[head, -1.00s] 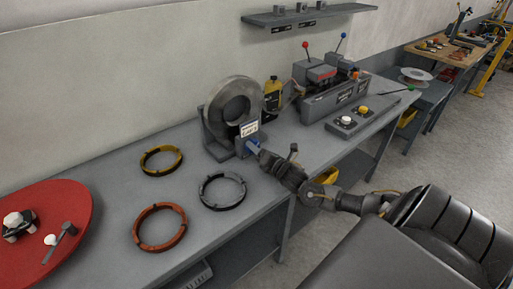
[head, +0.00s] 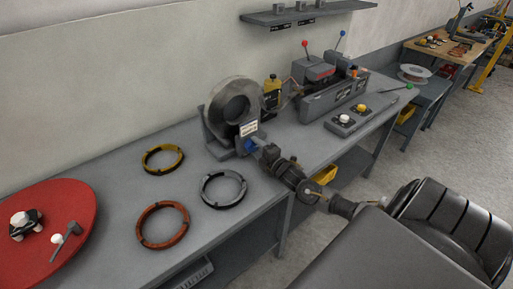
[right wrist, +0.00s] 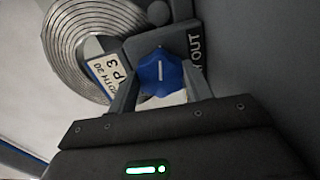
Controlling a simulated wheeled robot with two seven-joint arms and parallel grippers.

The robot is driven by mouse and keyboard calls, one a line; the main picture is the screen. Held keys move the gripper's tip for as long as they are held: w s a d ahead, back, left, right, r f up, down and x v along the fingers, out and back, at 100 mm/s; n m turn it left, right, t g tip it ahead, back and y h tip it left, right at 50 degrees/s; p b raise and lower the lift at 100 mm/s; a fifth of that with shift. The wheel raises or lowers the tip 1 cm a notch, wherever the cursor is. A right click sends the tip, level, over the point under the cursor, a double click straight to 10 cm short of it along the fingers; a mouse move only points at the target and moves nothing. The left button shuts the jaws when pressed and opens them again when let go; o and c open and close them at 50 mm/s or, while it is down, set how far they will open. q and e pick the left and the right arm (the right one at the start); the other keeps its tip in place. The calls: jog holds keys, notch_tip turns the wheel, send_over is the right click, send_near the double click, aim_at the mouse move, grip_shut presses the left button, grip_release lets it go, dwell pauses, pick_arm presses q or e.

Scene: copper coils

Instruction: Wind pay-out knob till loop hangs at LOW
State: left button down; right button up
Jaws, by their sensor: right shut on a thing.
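The blue pay-out knob (right wrist: 161,75) sits between the fingers of my right gripper (right wrist: 160,92) in the right wrist view, with a white line on its face. My right gripper is shut on the knob; in the head view the gripper (head: 260,148) reaches it from the right and partly covers the knob (head: 250,145). The metal coil (head: 232,105) stands upright in its grey holder behind the knob; it also shows in the right wrist view (right wrist: 75,40). A dark plate reading "OUT" (right wrist: 196,50) is beside the knob. I see no hanging loop or LOW mark. My left gripper is out of view.
Yellow (head: 163,170), grey (head: 205,202) and orange (head: 140,233) rings lie on the grey bench. A red round plate (head: 75,195) is at the left. A grey machine with levers (head: 335,97) and a button box (head: 345,123) stand right of the coil.

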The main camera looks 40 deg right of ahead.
jog(key=shift+m, duration=0.6)
jog(key=o, duration=1)
jog(key=s+b, duration=0.1)
jog(key=s, duration=0.8)
jog(key=shift+s+f+b, duration=0.15)
jog(key=shift+b, duration=0.25)
jog(key=shift+s, duration=0.75)
jog(key=shift+a, duration=0.1)
